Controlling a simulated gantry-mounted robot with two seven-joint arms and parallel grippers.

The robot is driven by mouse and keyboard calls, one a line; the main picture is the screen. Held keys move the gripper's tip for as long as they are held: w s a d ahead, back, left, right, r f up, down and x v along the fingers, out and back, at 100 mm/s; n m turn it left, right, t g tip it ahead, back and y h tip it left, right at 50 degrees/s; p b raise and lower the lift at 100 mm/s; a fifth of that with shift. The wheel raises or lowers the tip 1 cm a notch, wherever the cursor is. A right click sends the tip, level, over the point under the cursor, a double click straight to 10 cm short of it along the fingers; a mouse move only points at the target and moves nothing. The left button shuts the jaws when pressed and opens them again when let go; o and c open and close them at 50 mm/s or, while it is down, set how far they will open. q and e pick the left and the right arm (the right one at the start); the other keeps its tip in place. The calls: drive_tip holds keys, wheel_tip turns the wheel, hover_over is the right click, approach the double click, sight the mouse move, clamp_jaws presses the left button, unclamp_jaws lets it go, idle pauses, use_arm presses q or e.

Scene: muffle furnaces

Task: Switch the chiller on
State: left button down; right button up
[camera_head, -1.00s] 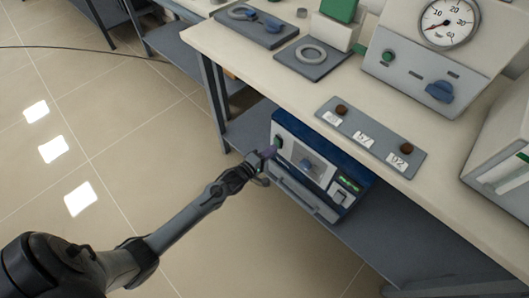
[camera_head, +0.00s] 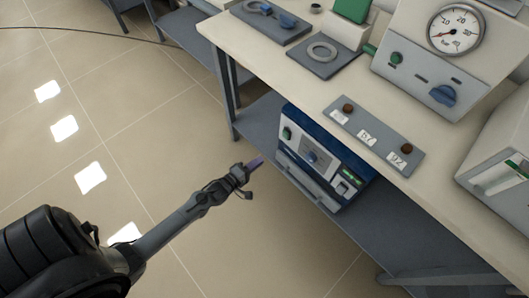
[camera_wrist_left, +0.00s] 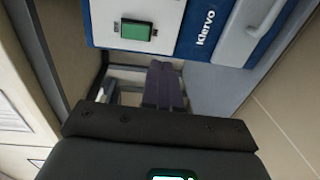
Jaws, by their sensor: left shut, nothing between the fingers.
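The chiller, a white and blue box (camera_head: 322,160), stands on the lower shelf under the bench. The wrist view shows the chiller front (camera_wrist_left: 182,18) up close, with "Klervo" lettering and the green rectangle (camera_wrist_left: 137,30). My left gripper (camera_head: 257,162) is shut and empty, in front and to the left of the chiller, apart from it. Its fingers (camera_wrist_left: 164,86) also show in the wrist view. My right gripper is out of view.
The bench top (camera_head: 290,75) overhangs the shelf (camera_head: 258,130). On it are a grey strip with brown knobs (camera_head: 372,135), a gauge unit (camera_head: 440,50) and a plate with a ring (camera_head: 322,55). A bench leg (camera_head: 229,100) stands left of the chiller. Open floor lies to the left.

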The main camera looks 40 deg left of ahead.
use_arm(q)
drive_tip(key=shift+s+a+f, duration=0.1)
drive_tip(key=shift+s+f, duration=0.05)
drive_tip(key=shift+s, duration=0.8)
drive_tip(key=shift+s, duration=0.1)
